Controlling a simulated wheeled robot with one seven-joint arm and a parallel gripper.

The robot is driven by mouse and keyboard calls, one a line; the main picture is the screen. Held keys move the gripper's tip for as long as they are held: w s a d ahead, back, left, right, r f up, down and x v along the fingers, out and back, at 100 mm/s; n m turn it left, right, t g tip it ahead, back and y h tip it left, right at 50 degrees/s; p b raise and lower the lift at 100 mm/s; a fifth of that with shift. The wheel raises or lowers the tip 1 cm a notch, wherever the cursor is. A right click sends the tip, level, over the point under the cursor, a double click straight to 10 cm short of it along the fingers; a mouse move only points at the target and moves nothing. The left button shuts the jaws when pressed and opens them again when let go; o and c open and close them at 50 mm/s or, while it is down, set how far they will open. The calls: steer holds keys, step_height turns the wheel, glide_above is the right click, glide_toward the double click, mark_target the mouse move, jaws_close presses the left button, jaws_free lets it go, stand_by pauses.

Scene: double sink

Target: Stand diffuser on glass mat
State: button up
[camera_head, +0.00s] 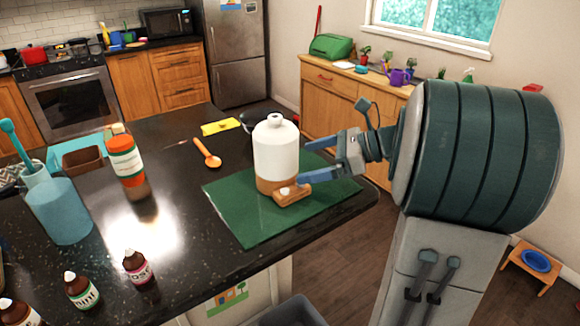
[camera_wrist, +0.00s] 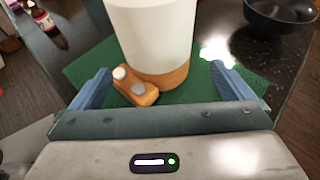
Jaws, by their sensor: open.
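The diffuser (camera_head: 275,153) has a white body with a narrow neck and a wooden base with a small wooden foot bearing knobs. It stands upright on the green glass mat (camera_head: 240,220) near the counter's corner. The wrist view shows the diffuser (camera_wrist: 152,35) close ahead, its top cut off, with the mat (camera_wrist: 90,68) under it. My gripper (camera_head: 318,163) is open, its blue fingers to the right of the diffuser. In the wrist view my gripper (camera_wrist: 157,88) has one finger on each side of the diffuser's base, with visible gaps.
An orange spoon (camera_head: 207,154), a yellow packet (camera_head: 221,127) and a dark bowl (camera_wrist: 282,12) lie beyond the mat. An orange-labelled bottle (camera_head: 127,165), a blue jug (camera_head: 58,208) and small dropper bottles (camera_head: 139,267) stand to the left. The mat's front left is clear.

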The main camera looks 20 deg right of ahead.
steer(key=v, duration=0.4)
stand_by(2.1)
